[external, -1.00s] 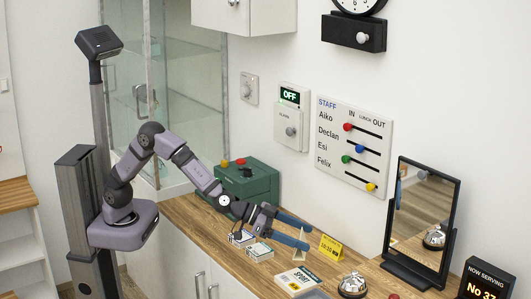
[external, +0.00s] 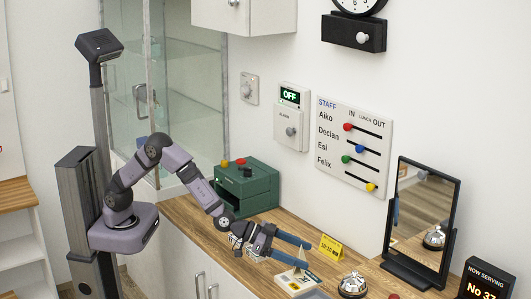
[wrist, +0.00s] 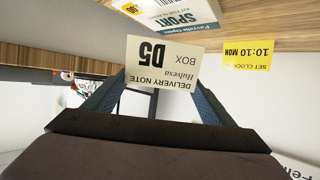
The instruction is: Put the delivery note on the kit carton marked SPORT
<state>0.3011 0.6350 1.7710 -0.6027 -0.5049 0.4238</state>
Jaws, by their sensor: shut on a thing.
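My gripper (external: 309,255) is shut on the delivery note (external: 302,257), a small cream card. In the wrist view the note (wrist: 162,68) sits between the fingertips, its print upside down: DELIVERY NOTE, Hulvexa, BOX D5. The kit carton marked SPORT (external: 296,284) lies on the counter just below the fingertips in the external view. The note looks apart from the carton, but the exact gap is hard to tell.
Other small cartons (external: 236,239) are mostly hidden behind my gripper. A yellow clock sign (external: 330,247) stands behind the fingertips. A bell (external: 352,285) and a mirror (external: 421,225) are to the right; a green drawer box (external: 247,187) is behind left.

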